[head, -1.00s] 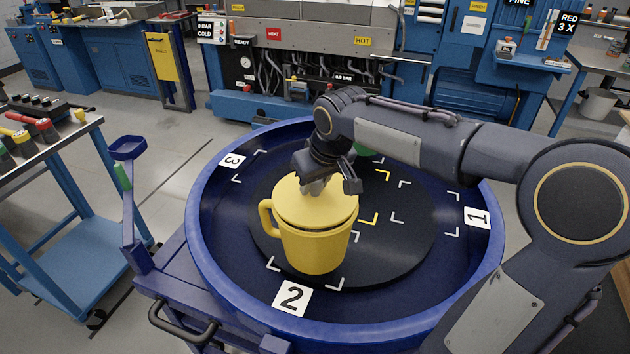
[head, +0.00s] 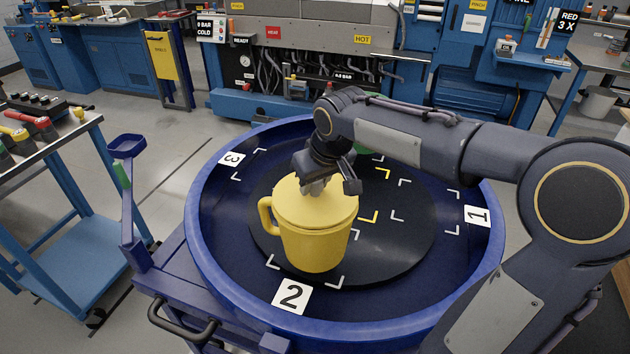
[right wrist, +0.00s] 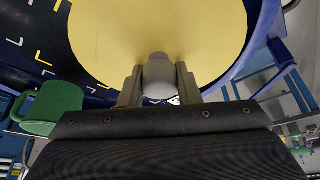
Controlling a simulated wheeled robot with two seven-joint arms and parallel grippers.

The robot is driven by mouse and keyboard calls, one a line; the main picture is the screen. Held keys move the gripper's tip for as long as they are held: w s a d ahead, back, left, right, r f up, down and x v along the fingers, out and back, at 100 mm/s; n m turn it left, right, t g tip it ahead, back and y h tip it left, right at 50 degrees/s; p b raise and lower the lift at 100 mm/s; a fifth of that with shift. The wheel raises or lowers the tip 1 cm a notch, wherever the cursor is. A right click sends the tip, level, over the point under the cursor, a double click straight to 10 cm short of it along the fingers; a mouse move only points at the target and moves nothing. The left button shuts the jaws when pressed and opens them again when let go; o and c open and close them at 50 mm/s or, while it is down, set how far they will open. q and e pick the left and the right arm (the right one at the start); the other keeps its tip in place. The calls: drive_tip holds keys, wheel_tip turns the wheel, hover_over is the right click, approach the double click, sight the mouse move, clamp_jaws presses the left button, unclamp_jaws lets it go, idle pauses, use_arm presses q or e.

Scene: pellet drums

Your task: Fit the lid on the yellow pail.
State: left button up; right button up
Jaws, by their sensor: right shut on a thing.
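The yellow pail (head: 312,247) stands upright on the dark disc inside the blue drum, near label 2, with its handle to the left. The yellow lid (head: 300,208) lies over the pail's mouth; in the head view I cannot tell whether it is fully seated. It fills the top of the right wrist view (right wrist: 160,30). My right gripper (head: 318,186) is above the lid, shut on its grey knob (right wrist: 158,75), with one finger on each side. My left gripper is not in view.
The blue drum's rim (head: 211,277) surrounds the dark disc (head: 405,235), which has white and yellow corner marks and free room to the right. A green mug (right wrist: 52,107) stands behind my right arm. A tool cart (head: 70,135) is at the left.

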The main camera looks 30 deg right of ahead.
drive_tip(key=shift+f+b, duration=0.3)
drive_tip(key=shift+f, duration=0.05)
idle(0.5)
drive_tip(key=o, duration=1.5)
drive_tip(key=shift+o, duration=0.2)
drive_tip(key=shift+r, duration=0.1)
wheel_tip(320, 180, up, 7)
drive_tip(key=p, duration=0.6)
drive_tip(key=s+a+f+m+y, duration=0.1)
drive_tip(key=s+a+f, duration=0.2)
drive_tip(key=s, duration=0.8)
drive_tip(key=s+a+f+m+t+y, duration=0.1)
drive_tip(key=s+a+f+y, duration=0.1)
drive_tip(key=s, duration=0.9)
drive_tip(key=shift+s+a+f+y, duration=0.35)
drive_tip(key=shift+a+f, duration=0.55)
drive_tip(key=shift+a, duration=0.35)
